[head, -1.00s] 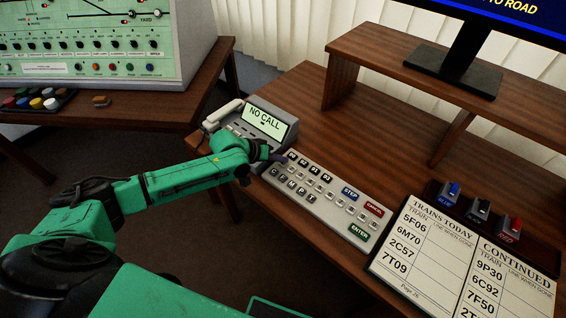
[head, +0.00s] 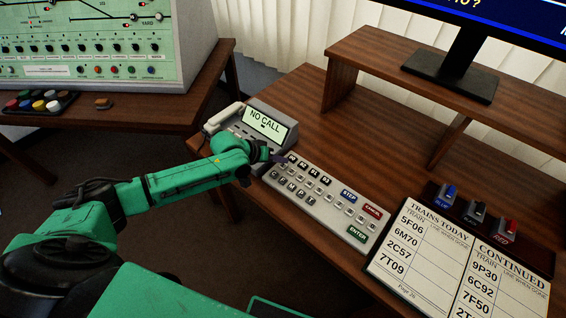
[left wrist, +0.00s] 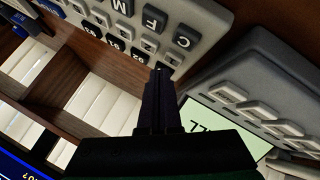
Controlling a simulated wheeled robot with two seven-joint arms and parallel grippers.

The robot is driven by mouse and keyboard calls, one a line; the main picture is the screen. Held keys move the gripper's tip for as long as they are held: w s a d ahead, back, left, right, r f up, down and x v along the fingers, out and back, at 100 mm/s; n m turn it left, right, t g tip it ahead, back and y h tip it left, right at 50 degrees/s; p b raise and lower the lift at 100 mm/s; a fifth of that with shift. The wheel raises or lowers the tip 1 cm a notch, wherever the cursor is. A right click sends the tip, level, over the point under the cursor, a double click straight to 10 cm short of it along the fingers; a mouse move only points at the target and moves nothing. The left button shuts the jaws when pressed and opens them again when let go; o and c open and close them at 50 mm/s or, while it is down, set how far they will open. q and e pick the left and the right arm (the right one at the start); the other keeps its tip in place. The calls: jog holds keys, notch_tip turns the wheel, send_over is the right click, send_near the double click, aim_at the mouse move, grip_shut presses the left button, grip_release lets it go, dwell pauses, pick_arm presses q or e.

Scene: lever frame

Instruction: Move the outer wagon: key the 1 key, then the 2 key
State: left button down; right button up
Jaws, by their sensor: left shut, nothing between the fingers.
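The light grey keypad (head: 318,203) lies on the wooden desk, with black and white keys in rows plus blue STEP, red and green ENTER keys. My left gripper (head: 280,158) is shut and empty at the keypad's upper left end, by the first black keys. In the left wrist view, the shut fingers (left wrist: 158,78) point down at the keypad (left wrist: 190,18), near the C and F keys and the black numbered keys. The fingertips hide part of the keys, and I cannot tell whether they touch one. My right gripper is not seen.
A phone unit (head: 262,122) reading "NO CALL" stands close behind the gripper. A train list (head: 420,240) and a block with blue, black and red levers (head: 474,213) lie right of the keypad. A monitor (head: 468,60) stands on a wooden riser (head: 400,85); a control panel (head: 95,50) is at left.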

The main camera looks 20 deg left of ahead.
aim_at(289, 173)
pick_arm(q)
jog(key=d+p, duration=0.1)
jog(key=d, duration=0.1)
jog(key=s+p, duration=0.1)
jog(key=shift+d+r+p, duration=0.25)
jog(key=shift+d+p, duration=0.1)
jog(key=shift+d, duration=0.05)
jog(key=shift+s+d+f, duration=0.1)
jog(key=shift+s+d, duration=0.05)
jog(key=shift+d, duration=0.1)
jog(key=shift+f, duration=0.1)
jog(key=shift+f, duration=0.1)
jog(key=shift+f, duration=0.3)
jog(key=shift+f+b, duration=0.3)
jog(key=shift+f, duration=0.1)
dwell(0.6)
jog(key=shift+r, duration=0.1)
jog(key=shift+r+p, duration=0.7)
jog(key=shift+p, duration=0.25)
